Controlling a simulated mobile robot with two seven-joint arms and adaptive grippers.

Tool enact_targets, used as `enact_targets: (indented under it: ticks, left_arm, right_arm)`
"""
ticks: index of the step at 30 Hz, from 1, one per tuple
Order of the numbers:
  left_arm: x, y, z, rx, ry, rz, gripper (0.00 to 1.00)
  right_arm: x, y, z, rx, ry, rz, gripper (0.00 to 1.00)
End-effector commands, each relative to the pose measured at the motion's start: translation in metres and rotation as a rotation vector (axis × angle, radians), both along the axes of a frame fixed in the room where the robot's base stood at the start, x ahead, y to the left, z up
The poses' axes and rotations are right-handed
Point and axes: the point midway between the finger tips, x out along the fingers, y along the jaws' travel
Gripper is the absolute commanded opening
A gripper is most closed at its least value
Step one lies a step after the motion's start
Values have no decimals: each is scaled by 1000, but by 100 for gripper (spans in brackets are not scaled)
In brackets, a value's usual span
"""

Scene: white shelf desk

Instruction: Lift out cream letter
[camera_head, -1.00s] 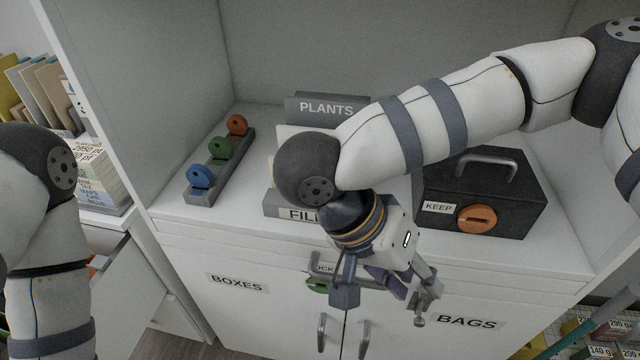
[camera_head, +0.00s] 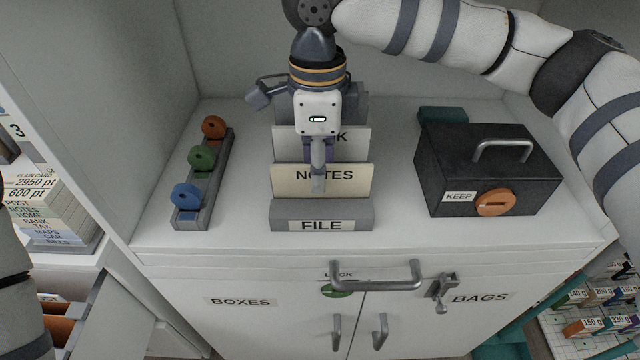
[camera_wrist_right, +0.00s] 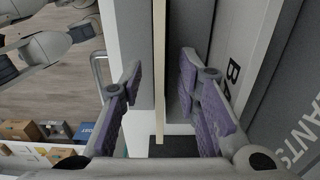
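The cream letter (camera_head: 345,183), labelled NOTES, stands upright in the front of the grey FILE rack (camera_head: 258,216). My right gripper (camera_head: 319,182) points down over it from above, one finger in front of its face. In the right wrist view the letter's thin cream edge (camera_wrist_right: 159,75) runs between the two purple-padded fingers of the right gripper (camera_wrist_right: 162,68). They are open, with a gap on each side of the edge. A paler letter (camera_head: 290,143) stands behind it, partly hidden by the gripper. My left gripper is out of view.
A black KEEP box (camera_head: 435,165) with a handle and orange knob stands right of the rack. A grey bar (camera_head: 218,165) with blue, green and orange knobs lies to the left. Bare shelf separates them. A cabinet handle (camera_head: 375,284) projects below.

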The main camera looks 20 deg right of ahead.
Motion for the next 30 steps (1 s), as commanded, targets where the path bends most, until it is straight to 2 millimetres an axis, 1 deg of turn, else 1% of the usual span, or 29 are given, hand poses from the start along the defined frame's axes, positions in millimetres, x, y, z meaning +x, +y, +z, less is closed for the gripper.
enact_targets:
  ticks: [3, 7, 8, 9, 11, 12, 24, 26, 30]
  left_arm:
    - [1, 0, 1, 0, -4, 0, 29]
    - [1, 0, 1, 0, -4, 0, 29]
    - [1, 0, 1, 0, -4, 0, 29]
    - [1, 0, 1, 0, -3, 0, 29]
    - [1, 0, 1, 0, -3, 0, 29]
    - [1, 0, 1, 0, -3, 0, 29]
    - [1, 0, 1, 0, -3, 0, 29]
    - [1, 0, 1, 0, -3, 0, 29]
    - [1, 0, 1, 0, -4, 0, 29]
  right_arm:
    - [0, 0, -4, 0, -3, 1, 30]
    - [0, 0, -4, 0, -4, 2, 30]
    - [0, 0, -4, 0, -4, 2, 28]
    - [0, 0, -4, 0, -4, 2, 19]
    - [0, 0, -4, 0, -4, 2, 5]
    - [0, 0, -4, 0, -4, 2, 0]
    - [0, 0, -2, 0, -4, 3, 0]
    - [1, 1, 1, -1, -6, 2, 0]
    - [3, 4, 15, 0, -8, 3, 0]
